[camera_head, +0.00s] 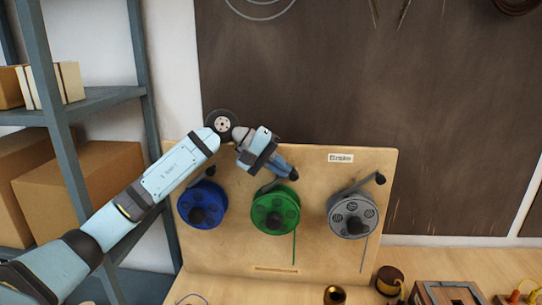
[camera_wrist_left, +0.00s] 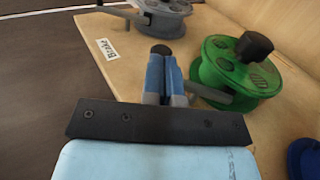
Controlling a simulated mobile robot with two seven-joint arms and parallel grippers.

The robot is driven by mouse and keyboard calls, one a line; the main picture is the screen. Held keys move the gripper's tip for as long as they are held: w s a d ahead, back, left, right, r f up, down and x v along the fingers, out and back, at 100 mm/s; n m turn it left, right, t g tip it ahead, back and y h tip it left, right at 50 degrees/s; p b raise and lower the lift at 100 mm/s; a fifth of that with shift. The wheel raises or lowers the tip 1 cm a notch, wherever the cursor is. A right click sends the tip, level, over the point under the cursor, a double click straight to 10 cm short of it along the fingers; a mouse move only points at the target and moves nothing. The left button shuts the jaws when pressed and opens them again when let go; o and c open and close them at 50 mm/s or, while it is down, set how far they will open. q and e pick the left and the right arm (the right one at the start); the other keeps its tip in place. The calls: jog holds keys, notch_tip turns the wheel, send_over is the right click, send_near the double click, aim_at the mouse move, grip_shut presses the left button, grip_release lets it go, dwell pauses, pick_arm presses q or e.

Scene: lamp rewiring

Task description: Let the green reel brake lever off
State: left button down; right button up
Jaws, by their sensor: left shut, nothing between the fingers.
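The green reel (camera_head: 276,212) hangs in the middle of the wooden board, with a black knob at its centre. Its grey brake lever (camera_head: 266,187) slants up to the right from the reel. In the wrist view the green reel (camera_wrist_left: 240,72) is right of my fingers, and the grey lever bar (camera_wrist_left: 208,92) runs from it toward them. Contact cannot be told. My right gripper is out of view.
A blue reel (camera_head: 203,206) hangs left and a grey reel (camera_head: 352,215) right, each with a similar lever. A "Brake" label (camera_head: 341,158) is on the board (camera_head: 310,255). A shelf with boxes (camera_head: 100,180) stands left. Small parts lie on the bench at lower right.

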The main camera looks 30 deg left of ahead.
aim_at(293, 171)
pick_arm(q)
jog(key=shift+w+d+f+g+y, duration=0.1)
jog(key=shift+w+d+g+y, duration=0.15)
jog(key=shift+y, duration=0.35)
dwell(0.3)
jog(key=shift+w+d+f+g+y+b, duration=0.2)
jog(key=shift+d+g+y+b, duration=0.15)
jog(key=shift+y, duration=0.25)
jog(key=shift+w+d+f+g+y+b, duration=0.15)
jog(key=shift+d+g+y+b, duration=0.15)
jog(key=shift+y, duration=0.3)
jog(key=shift+d+f, duration=0.15)
jog(key=shift+f, duration=0.15)
jog(key=shift+w+d+f+b, duration=0.1)
jog(key=shift+d+f+b, duration=0.2)
jog(key=shift+b, duration=0.9)
jog(key=shift+r, duration=0.15)
